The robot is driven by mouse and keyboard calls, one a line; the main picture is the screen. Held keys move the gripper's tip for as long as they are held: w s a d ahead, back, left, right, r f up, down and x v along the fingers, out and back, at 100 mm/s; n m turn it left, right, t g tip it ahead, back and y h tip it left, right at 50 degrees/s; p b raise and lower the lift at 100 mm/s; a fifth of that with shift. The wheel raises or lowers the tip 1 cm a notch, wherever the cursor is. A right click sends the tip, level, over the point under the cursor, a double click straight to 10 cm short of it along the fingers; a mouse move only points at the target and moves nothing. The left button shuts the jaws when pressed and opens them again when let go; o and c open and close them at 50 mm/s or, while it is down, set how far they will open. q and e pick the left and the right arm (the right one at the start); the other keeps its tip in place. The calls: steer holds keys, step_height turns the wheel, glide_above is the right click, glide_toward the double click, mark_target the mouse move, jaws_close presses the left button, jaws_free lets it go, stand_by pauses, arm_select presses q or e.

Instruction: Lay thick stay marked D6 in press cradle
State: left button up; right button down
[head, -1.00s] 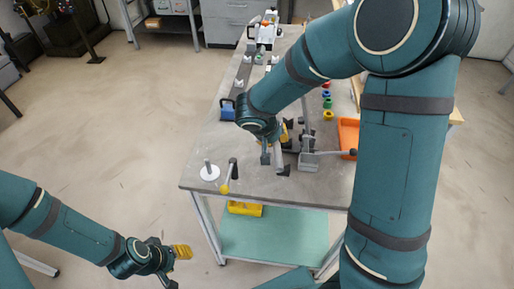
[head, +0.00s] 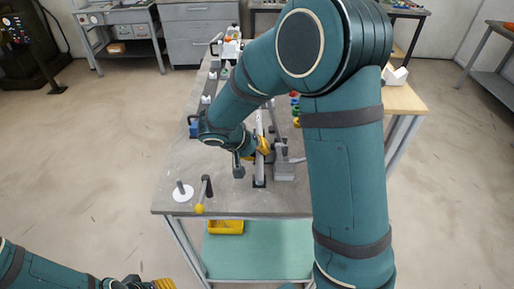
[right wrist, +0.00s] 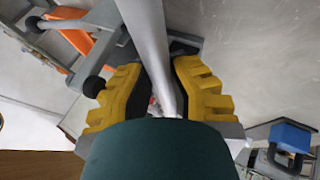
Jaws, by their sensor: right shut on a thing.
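A thick pale grey round bar, the stay (head: 259,172), lies lengthwise in my right gripper (head: 262,146). The right wrist view shows the yellow-padded fingers (right wrist: 160,95) closed on both sides of the stay (right wrist: 147,35). No D6 mark is readable. In the head view the stay's near end is over a dark block (head: 259,184), which looks like part of the press cradle; I cannot tell if they touch. A grey clamp stand (head: 284,172) is just right of it. My left gripper (head: 140,284) is cut off at the bottom edge, away from the table.
A white disc with a peg (head: 182,192) and a yellow-knobbed lever (head: 203,194) stand at the table's near left. Bare tabletop (head: 180,160) lies left.

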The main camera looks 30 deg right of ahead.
steer(key=shift+f+b, duration=0.3)
steer(key=shift+f, duration=0.45)
steer(key=shift+f+b, duration=1.1)
steer(key=shift+b, duration=0.2)
steer(key=c, duration=1)
jaws_free()
steer(key=shift+o, duration=0.2)
steer(key=shift+a+r, duration=0.1)
steer(key=w+v, duration=0.1)
steer(key=v, duration=1)
steer(key=shift+s+a+r, duration=0.2)
steer(key=shift+s+r, duration=0.15)
steer(key=shift+s, duration=0.15)
